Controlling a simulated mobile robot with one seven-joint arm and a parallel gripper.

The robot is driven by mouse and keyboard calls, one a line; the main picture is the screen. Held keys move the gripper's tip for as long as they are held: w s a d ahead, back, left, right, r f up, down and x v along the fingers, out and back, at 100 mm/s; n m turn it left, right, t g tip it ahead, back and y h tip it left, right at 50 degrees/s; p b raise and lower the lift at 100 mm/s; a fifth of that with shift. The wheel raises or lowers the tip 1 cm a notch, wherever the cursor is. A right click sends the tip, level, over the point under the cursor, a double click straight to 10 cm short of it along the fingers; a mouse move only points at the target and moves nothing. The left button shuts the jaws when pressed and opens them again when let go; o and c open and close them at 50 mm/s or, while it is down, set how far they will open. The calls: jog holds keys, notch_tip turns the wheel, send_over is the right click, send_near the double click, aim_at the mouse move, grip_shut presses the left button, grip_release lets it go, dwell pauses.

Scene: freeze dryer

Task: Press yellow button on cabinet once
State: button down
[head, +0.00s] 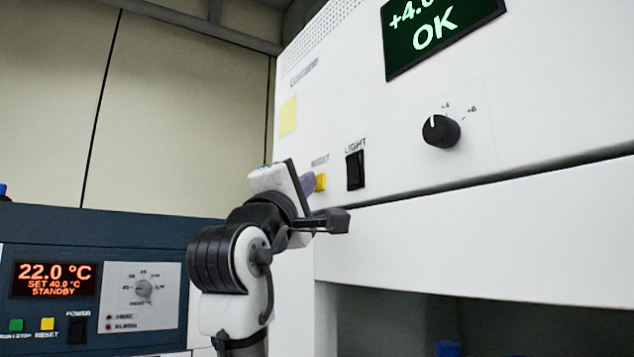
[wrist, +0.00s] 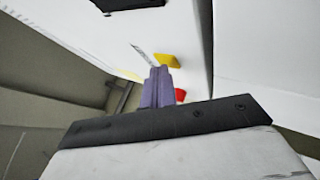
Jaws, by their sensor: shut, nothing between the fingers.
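The yellow button (head: 320,182) labelled RESET is on the white cabinet front (head: 400,170), left of the black LIGHT switch. In the head view my gripper (head: 308,183) is just left of the button and partly covers its left side. In the wrist view the yellow button (wrist: 168,58) shows just beyond the purple fingertips (wrist: 160,72). The fingers are together and empty. I cannot tell whether the tips touch the button.
The black LIGHT switch (head: 355,170) and a black knob (head: 441,131) are to the right, with a green OK display (head: 440,35) above. A red part (wrist: 180,95) is beside the fingers in the wrist view. A blue unit (head: 100,285) with another yellow RESET button (head: 47,324) stands at left.

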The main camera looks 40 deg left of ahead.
jog(key=shift+s+a, duration=0.2)
jog(key=shift+s, duration=0.45)
jog(key=shift+s+a, duration=0.35)
jog(key=shift+s, duration=0.45)
jog(key=shift+s+a, duration=0.3)
jog(key=shift+s, duration=0.45)
jog(key=shift+s+a, duration=0.35)
jog(key=shift+s, duration=0.45)
